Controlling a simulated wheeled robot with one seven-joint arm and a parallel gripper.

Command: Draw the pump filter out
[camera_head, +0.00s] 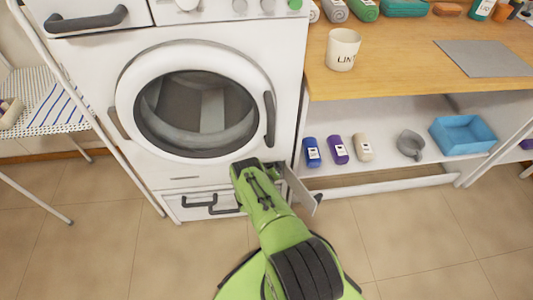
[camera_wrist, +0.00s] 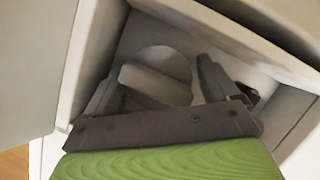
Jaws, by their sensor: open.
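The white washing machine (camera_head: 240,70) stands with its round door shut. A small flap (camera_head: 300,188) at its bottom right is swung open. In the wrist view, the pump filter (camera_wrist: 150,80), a pale round part with a raised grip bar, sits inside the flap opening. My gripper (camera_wrist: 160,84) is open, with one dark finger on each side of the filter's grip bar. I cannot tell whether the fingers touch it. In the head view my green arm reaches down to the opening and hides the filter.
The opening's walls (camera_wrist: 92,50) are close around my gripper. A shelf (camera_head: 385,165) at right holds several bottles, a grey scoop (camera_head: 411,145) and a blue bin (camera_head: 463,134). A striped rack (camera_head: 60,103) stands at left. Tiled floor (camera_head: 120,255) in front is clear.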

